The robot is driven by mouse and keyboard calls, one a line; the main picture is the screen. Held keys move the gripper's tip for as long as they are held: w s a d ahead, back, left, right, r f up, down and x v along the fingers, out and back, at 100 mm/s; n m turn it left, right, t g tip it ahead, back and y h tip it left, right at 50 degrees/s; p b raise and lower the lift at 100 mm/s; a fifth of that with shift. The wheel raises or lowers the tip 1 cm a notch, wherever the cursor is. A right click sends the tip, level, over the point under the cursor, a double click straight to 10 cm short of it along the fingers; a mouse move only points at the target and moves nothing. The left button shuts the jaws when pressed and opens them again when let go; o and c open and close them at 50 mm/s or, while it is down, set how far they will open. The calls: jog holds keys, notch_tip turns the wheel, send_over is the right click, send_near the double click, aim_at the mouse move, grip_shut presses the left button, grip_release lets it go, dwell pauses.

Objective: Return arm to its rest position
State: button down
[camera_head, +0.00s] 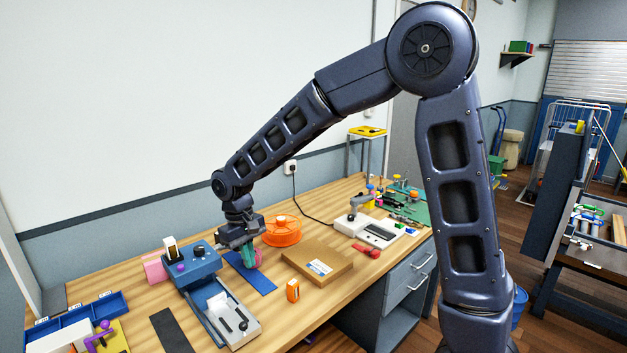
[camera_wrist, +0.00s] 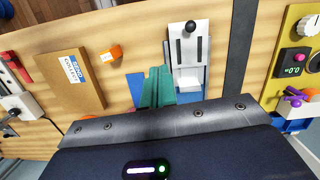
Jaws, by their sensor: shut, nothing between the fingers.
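My arm reaches from the right across the wooden bench (camera_head: 330,205) in the head view. My gripper (camera_head: 249,262) hangs at its end, pointing down, low over a blue mat (camera_head: 262,282). Its teal fingers are closed together with nothing between them, and they also show shut in the wrist view (camera_wrist: 158,76). A pink thing (camera_head: 257,262) shows right beside the fingers in the head view. I cannot tell whether they touch it.
A blue device with a grey slotted plate (camera_head: 238,322) stands left of my gripper. An orange spool (camera_head: 281,231) is close behind on the right. A cardboard box (camera_head: 318,262) and a small orange block (camera_head: 292,290) lie to the right. The wall runs behind; space above the bench is free.

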jog(key=w+d+r+m+t+y, duration=0.15)
jog(key=d+r, duration=0.25)
jog(key=d, duration=0.4)
jog(key=w+d+r+m, duration=0.2)
jog(key=w+d+r, duration=0.1)
jog(key=d, duration=0.6)
jog(key=w+d+r+m+t, duration=0.1)
jog(key=w+d+r, duration=0.25)
jog(key=d, duration=0.45)
jog(key=s+d+r+m+t, duration=0.1)
jog(key=s+d, duration=0.4)
jog(key=d, duration=0.6)
jog(key=s+d+r+m+t, duration=0.2)
jog(key=s+d+m, duration=0.2)
jog(key=d, duration=0.7)
jog(key=shift+s+r, duration=0.2)
jog(key=shift+s, duration=0.85)
jog(key=c, duration=2.2)
grip_release()
jog(key=shift+m, duration=0.25)
